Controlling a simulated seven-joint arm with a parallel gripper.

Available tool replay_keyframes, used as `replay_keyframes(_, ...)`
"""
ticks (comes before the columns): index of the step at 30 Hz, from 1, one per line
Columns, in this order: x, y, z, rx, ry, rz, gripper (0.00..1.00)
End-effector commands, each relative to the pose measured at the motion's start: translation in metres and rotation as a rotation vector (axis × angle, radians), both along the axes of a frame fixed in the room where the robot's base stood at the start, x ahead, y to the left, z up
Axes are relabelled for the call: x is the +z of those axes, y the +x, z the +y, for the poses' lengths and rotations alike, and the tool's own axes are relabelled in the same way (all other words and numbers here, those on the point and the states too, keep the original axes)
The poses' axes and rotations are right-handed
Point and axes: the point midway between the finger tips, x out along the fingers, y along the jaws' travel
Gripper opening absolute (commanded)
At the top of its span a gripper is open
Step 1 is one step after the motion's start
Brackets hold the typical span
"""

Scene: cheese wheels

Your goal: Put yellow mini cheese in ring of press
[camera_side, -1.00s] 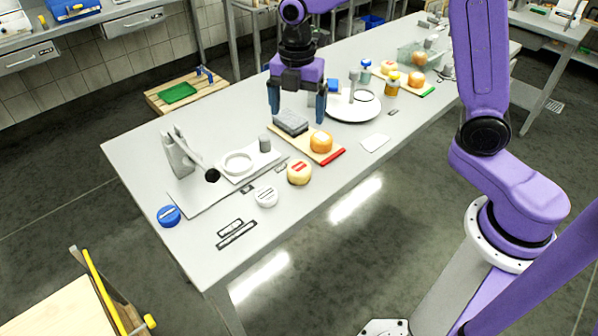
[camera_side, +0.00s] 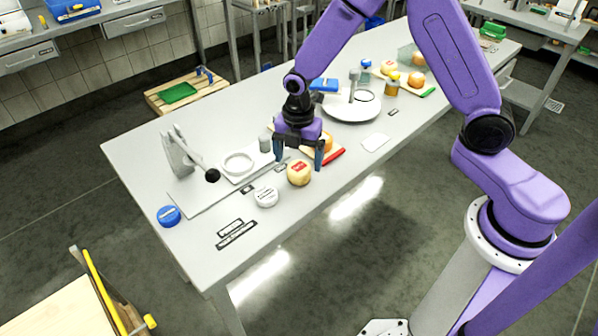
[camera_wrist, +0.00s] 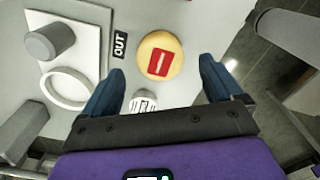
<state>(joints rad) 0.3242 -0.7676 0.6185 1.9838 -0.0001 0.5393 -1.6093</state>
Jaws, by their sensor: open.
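The yellow mini cheese (camera_side: 299,174), a pale yellow round with a red label, lies on the table right of the press. In the wrist view the cheese (camera_wrist: 149,45) sits ahead of and between my fingertips. My gripper (camera_side: 298,157) is open and empty, just above and behind the cheese; its fingers (camera_wrist: 160,78) spread wider than the cheese. The press (camera_side: 180,158) has a grey lever with a black knob, on a flat grey base. Its white ring (camera_side: 226,168) lies on the base, looks empty, and also shows in the wrist view (camera_wrist: 47,91).
A white round (camera_side: 266,198) lies just left of the cheese, and a blue round (camera_side: 168,216) at the table's left end. A grey cylinder (camera_side: 264,145) stands behind the ring. A board with a red end (camera_side: 331,157) is partly hidden behind my gripper.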

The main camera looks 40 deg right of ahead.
Motion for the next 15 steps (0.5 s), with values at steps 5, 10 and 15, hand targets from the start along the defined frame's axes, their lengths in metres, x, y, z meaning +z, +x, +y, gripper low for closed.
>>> replay_keyframes(5,-0.023,-0.001,0.0,-0.001,-0.002,0.002,0.93)
replay_keyframes(10,-0.031,-0.001,0.0,-0.001,0.0,-0.001,0.93)
replay_keyframes(15,-0.03,0.0,0.0,-0.001,0.0,-0.002,0.93)
